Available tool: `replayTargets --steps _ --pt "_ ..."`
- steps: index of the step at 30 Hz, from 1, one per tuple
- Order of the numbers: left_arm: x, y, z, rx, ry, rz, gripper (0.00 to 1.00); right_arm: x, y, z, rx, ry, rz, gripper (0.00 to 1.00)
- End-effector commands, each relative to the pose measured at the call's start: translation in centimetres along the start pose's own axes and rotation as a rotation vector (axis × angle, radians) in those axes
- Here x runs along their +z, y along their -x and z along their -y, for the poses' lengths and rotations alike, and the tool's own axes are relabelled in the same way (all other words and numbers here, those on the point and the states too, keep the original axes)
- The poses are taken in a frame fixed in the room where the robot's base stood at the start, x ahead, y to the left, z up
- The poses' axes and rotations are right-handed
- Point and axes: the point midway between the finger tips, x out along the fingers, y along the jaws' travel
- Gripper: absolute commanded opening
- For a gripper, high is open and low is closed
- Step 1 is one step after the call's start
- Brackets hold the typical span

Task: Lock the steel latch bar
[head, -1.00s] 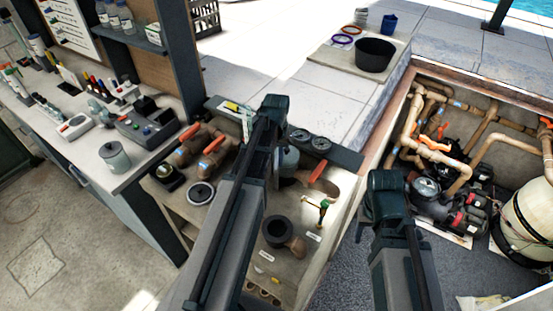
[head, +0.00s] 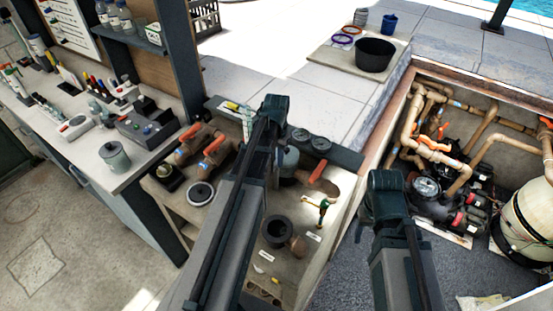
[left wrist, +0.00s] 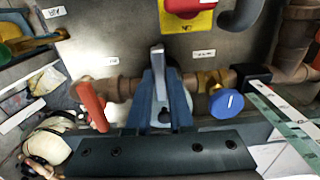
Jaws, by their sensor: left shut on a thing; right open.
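My left gripper (left wrist: 166,98) is shut on a grey steel bar (left wrist: 158,58), which appears to be the latch bar. The bar stands up between the two blue fingers in the left wrist view, in front of a rounded grey-blue body on the brown pipe run. In the head view the left gripper (head: 271,108) is over the pipe bench, and its own arm hides the bar. My right gripper (head: 386,184) is open and empty, right of the bench and over the pit edge.
An orange-red handle (left wrist: 92,106) and a blue valve knob (left wrist: 222,103) flank the bar closely. A red knob on a yellow plate (left wrist: 188,14) is beyond it. The pump pit with pipes and a tank (head: 526,217) lies right. A black tub (head: 374,55) stands on the deck.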

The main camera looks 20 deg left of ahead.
Motion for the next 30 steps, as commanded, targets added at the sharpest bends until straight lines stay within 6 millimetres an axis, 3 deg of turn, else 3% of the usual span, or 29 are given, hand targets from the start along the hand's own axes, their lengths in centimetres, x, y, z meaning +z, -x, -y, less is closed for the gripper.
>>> replayTargets --steps 7,8,12,23,30 --pt "0.0 0.0 0.0 0.0 -0.002 0.0 0.0 0.0 0.0 0.0 0.0 0.0 0.0 0.56" --pt "0.0 0.0 0.0 0.0 -0.002 0.0 0.23 0.0 0.0 0.0 0.0 0.0 0.0 0.56" --pt "0.0 0.0 0.0 0.0 -0.001 0.0 0.49 0.0 0.0 0.0 0.0 0.0 0.0 0.56" --pt "0.0 0.1 0.0 0.0 0.0 0.0 0.5 0.0 0.1 0.0 0.0 0.0 0.0 0.56" --pt "0.0 1.6 0.0 0.0 0.0 0.0 0.5 0.1 1.6 -0.1 -0.001 -0.003 0.0 0.56"
